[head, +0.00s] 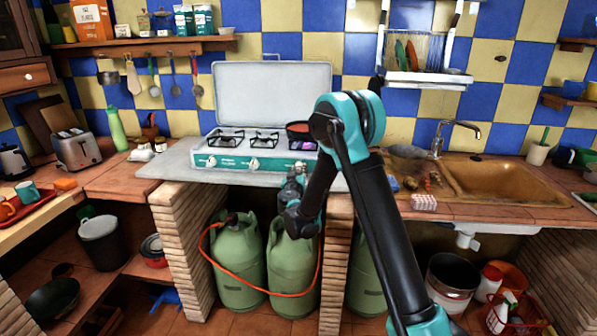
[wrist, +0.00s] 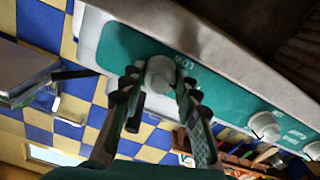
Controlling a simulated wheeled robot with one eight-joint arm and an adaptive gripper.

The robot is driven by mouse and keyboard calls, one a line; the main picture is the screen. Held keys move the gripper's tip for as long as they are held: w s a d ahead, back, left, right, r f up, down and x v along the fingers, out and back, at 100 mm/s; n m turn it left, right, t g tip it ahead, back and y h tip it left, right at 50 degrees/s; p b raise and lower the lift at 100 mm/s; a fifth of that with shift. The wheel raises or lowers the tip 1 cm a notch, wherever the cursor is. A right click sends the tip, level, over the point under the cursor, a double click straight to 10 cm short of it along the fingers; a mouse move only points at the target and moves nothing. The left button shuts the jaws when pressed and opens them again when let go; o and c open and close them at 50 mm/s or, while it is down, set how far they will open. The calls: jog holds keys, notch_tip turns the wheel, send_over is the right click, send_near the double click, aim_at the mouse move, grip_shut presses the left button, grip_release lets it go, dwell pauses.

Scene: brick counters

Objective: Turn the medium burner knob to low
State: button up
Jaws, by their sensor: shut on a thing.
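The stove (head: 225,174) is a teal-fronted hob with its white lid raised, on the grey counter. Its left knob (head: 212,161) and middle knob (head: 254,163) are bare. My gripper (head: 297,173) is at the right end of the front panel and hides the right knob there. In the wrist view my gripper (wrist: 160,82) has its fingers on both sides of a pale round knob (wrist: 160,74), shut on it. Two other knobs (wrist: 263,124) (wrist: 312,150) show free to the right in that view.
A small dark pan (head: 298,129) is on the right burner, with a violet glow below it. Green gas bottles (head: 239,262) with an orange hose stand under the counter. A brick pillar (head: 338,265) and the sink (head: 505,182) are to the right.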

jog(key=n, duration=1.3)
jog(key=shift+a+n, duration=0.1)
jog(key=shift+n, duration=0.2)
dwell(0.3)
jog(key=o, duration=1.2)
jog(key=shift+c, duration=0.2)
